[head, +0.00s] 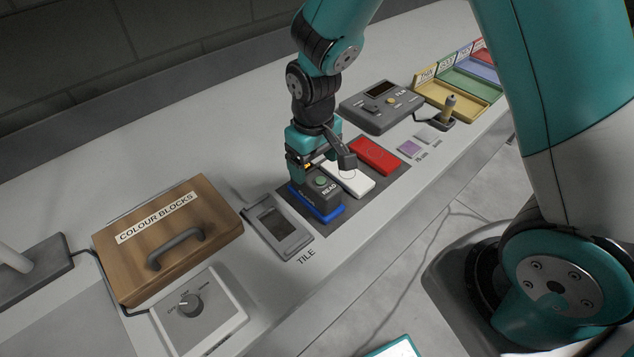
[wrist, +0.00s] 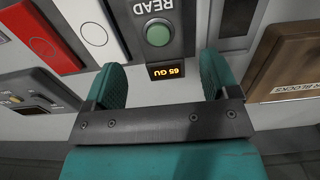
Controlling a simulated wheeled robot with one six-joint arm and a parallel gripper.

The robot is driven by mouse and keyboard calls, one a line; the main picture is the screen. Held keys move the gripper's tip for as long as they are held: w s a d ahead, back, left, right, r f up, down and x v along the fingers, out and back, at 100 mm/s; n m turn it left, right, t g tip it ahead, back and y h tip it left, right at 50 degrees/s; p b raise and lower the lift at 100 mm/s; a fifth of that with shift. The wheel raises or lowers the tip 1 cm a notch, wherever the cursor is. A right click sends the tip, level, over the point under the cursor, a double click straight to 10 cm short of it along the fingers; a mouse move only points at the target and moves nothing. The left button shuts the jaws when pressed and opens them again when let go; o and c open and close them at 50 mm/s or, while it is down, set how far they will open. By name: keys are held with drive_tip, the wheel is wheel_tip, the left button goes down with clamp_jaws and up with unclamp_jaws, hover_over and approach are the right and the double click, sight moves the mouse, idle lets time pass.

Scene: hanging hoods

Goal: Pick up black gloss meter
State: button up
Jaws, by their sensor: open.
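The black gloss meter (head: 319,204) stands on a blue base on a dark mat, with a green button and the word READ on top. In the wrist view the meter (wrist: 177,48) shows its green button and a lit display reading 65 GU. My gripper (head: 319,166) is open and low at the meter's far end. In the wrist view its two teal fingers (wrist: 163,76) are apart, with the display end of the meter between them. I cannot tell whether either finger touches the meter. Part of the meter's far end is hidden by the gripper.
A tile holder (head: 277,228) stands close left of the meter; the wooden COLOUR BLOCKS case (head: 165,235) is farther left. A white panel (head: 350,178) and a red panel (head: 375,155) lie to the right. A grey film gauge (head: 380,108) and coloured trays (head: 452,97) stand beyond.

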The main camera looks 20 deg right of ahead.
sight(314, 177)
drive_tip(key=shift+s+f+p, duration=0.15)
drive_tip(key=shift+f+p, duration=0.55)
drive_tip(key=shift+f, duration=2.45)
drive_tip(key=c, duration=1.4)
drive_tip(key=shift+r, duration=0.1)
wheel_tip(314, 177, up, 20)
drive_tip(key=b, duration=0.1)
drive_tip(key=shift+b, duration=0.3)
